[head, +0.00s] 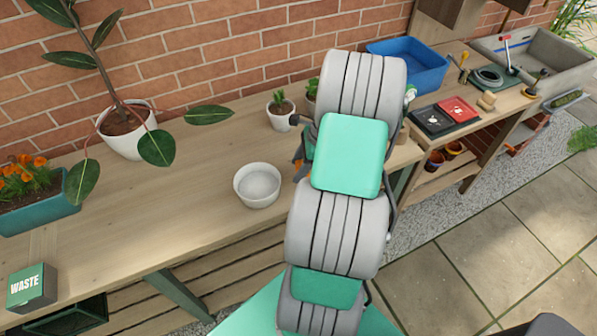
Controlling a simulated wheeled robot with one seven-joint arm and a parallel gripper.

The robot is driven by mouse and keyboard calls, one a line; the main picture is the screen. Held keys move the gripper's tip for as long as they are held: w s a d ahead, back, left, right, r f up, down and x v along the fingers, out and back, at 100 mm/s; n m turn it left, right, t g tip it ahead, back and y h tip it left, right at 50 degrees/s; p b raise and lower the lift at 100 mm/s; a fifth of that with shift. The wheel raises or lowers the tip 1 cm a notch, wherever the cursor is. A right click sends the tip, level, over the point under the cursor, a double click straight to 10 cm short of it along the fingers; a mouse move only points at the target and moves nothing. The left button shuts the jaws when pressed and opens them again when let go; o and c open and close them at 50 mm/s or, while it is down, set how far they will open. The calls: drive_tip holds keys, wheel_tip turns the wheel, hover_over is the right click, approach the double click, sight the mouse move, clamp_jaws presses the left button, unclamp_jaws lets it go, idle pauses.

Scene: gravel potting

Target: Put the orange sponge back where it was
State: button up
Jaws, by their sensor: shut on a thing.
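My gripper (300,175) is low over the wooden bench, mostly hidden behind my own arm. Only its dark edge shows at the arm's left side. A small orange patch, which looks like the orange sponge (298,167), shows at the gripper, and the gripper is shut on it. Most of the sponge is covered by the arm, so I cannot tell whether it touches the bench. A white bowl (258,186) of pale gravel stands just to the left.
The wooden bench (150,215) is clear left of the bowl. A small potted cactus (281,111) stands behind the gripper. A large potted plant (126,132), an orange-flower planter (40,215) and a WASTE box (30,288) are left. A blue tub (415,62) and black-and-red trays (445,115) are right.

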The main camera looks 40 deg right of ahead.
wheel_tip(320, 180, down, 3)
drive_tip(key=shift+f+p, duration=0.1)
drive_tip(key=shift+p, duration=0.25)
drive_tip(key=o, duration=1.3)
drive_tip(key=b+v, duration=0.1)
drive_tip(key=v, duration=1)
drive_tip(key=w+a+r+n+h, duration=0.1)
drive_tip(key=w+a+r+n, duration=0.1)
drive_tip(key=a+r+n, duration=0.45)
drive_tip(key=w+a+r+n+h, duration=0.1)
drive_tip(key=w+a+r+n, duration=0.15)
drive_tip(key=a+n, duration=0.7)
drive_tip(key=s+a+r+n, duration=0.1)
drive_tip(key=s+a+n, duration=0.2)
drive_tip(key=a+n, duration=0.2)
drive_tip(key=s+a+r+n+t+h, duration=0.1)
drive_tip(key=s+a+n, duration=0.3)
drive_tip(key=a, duration=0.5)
drive_tip(key=shift+s+r+n+h, duration=0.3)
drive_tip(key=shift+r+n, duration=0.1)
drive_tip(key=shift+n, duration=0.1)
